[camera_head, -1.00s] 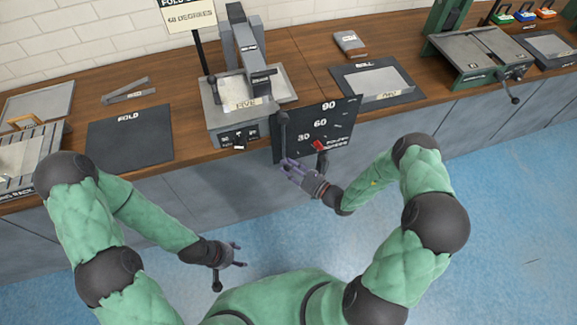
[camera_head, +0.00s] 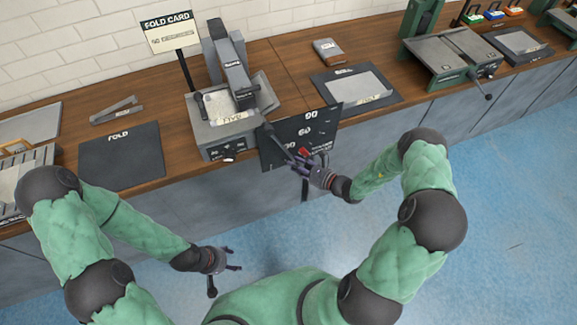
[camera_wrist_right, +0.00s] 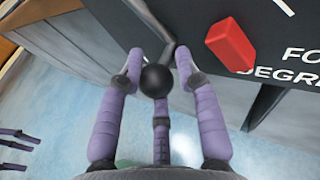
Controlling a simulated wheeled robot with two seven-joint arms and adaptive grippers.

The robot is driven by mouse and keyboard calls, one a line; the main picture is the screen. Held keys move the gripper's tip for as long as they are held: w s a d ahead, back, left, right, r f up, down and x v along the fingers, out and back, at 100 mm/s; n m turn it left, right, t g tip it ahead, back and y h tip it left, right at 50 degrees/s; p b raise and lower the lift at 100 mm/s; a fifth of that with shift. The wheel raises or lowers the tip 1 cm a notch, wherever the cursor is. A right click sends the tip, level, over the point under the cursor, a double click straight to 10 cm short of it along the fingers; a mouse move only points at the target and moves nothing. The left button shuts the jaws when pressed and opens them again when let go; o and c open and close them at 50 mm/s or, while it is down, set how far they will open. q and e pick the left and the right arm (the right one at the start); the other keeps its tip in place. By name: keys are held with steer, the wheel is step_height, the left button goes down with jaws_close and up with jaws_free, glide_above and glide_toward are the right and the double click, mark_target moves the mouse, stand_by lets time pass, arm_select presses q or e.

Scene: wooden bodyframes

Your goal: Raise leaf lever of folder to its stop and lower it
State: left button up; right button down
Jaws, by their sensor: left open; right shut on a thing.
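The folder (camera_head: 228,125) stands on the bench, a grey machine with an upright head and a flat bed. Its leaf lever (camera_head: 279,144) is a dark rod that slants down and right from a pivot at the folder's front right corner. A black ball knob (camera_wrist_right: 157,80) is on its end in the right wrist view. My right gripper (camera_head: 302,159) is shut on the lever's knob, with purple fingers around it. The black degree plate (camera_head: 318,122) is behind the lever, with a red marker (camera_wrist_right: 231,42) near the hand. My left gripper (camera_head: 230,258) is open and empty, low before the bench.
A fold card sign (camera_head: 169,32) stands behind the folder. A dark FOLD mat (camera_head: 120,160) lies left of it, and another dark mat (camera_head: 388,88) with a grey sheet lies right. A green machine (camera_head: 450,55) is farther right. The floor in front is clear.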

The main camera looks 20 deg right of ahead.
steer(key=shift+d+r+n+h+p, duration=0.3)
steer(key=shift+d+r+n+p, duration=0.2)
steer(key=shift+d, duration=0.4)
steer(key=c, duration=0.9)
jaws_free()
steer(key=v, duration=1.2)
steer(key=shift+w+d+r, duration=0.1)
steer(key=shift+r, duration=0.15)
